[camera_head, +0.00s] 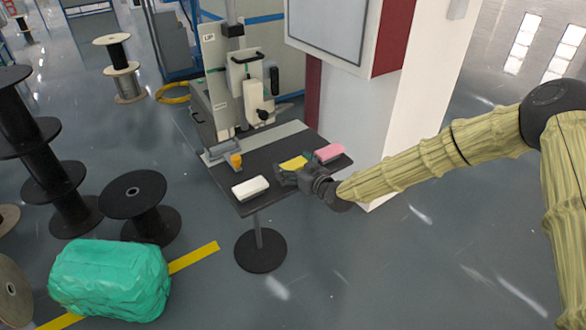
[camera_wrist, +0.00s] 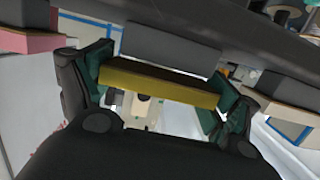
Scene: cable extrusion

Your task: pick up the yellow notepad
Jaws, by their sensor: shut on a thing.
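The yellow notepad (camera_head: 293,163) is at my gripper (camera_head: 288,177), over the right part of the dark table in the head view. In the wrist view the yellow notepad (camera_wrist: 158,84) spans the space between the two fingers of my gripper (camera_wrist: 160,88), one finger at each end. My gripper is shut on it. Whether the notepad touches the tabletop is hard to tell.
The dark table (camera_head: 262,152) also carries a pink block (camera_head: 328,153) to the right of the notepad and a white block (camera_head: 250,188) at the front left. A white pillar (camera_head: 400,120) rises close on the right.

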